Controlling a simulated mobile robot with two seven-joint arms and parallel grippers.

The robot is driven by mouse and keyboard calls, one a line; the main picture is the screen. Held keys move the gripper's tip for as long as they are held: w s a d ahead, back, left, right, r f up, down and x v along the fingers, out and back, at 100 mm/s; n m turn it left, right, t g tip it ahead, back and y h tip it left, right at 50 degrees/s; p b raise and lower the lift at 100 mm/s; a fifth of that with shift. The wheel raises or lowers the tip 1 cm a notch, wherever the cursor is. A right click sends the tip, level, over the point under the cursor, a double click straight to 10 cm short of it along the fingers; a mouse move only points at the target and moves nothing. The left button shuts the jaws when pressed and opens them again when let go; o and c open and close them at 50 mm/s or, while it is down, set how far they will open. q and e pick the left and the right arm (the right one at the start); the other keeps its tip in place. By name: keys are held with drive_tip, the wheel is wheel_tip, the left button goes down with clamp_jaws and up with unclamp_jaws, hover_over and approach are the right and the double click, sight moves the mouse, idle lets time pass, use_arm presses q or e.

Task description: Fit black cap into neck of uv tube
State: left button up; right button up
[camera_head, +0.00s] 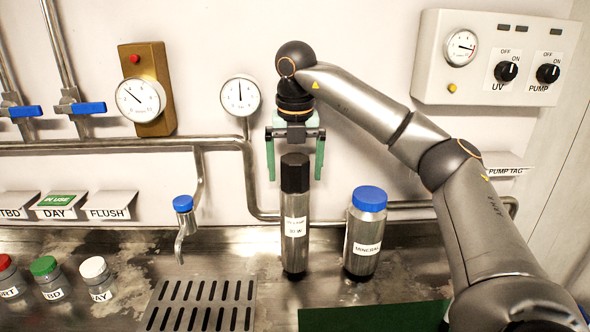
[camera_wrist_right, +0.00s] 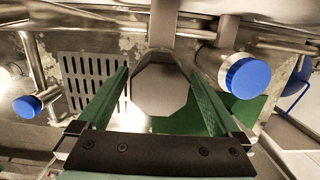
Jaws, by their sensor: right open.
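The uv tube (camera_head: 295,240) is a dark steel cylinder with a white label, standing upright on the steel counter. The black cap (camera_head: 295,172) sits on top of the tube, in line with it; I cannot tell how deep it is in the neck. In the right wrist view the cap (camera_wrist_right: 160,92) shows from above as a greyish octagon. My right gripper (camera_head: 295,180) points down over the tube, open, with one green finger on each side of the cap and visible gaps. In the wrist view the gripper (camera_wrist_right: 155,72) has the cap between its fingers. My left gripper is not in view.
A blue-capped mineral bottle (camera_head: 364,240) stands close to the right of the tube. A blue-topped tap (camera_head: 184,215) and a drain grille (camera_head: 200,305) are to the left. A green mat (camera_head: 375,317) lies in front. Pipes (camera_head: 225,143) run along the wall behind.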

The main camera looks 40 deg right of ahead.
sight(296, 163)
drive_tip(key=r+p, duration=0.1)
drive_tip(key=r, duration=0.3)
drive_tip(key=s+r+p, duration=0.1)
drive_tip(key=r+p, duration=0.1)
drive_tip(key=r, duration=0.2)
drive_tip(key=a+r+p, duration=0.1)
drive_tip(key=r, duration=0.3)
drive_tip(key=shift+s+a+p, duration=0.1)
drive_tip(key=shift+s+p, duration=0.1)
drive_tip(key=shift+p, duration=0.1)
drive_tip(key=shift+s, duration=0.1)
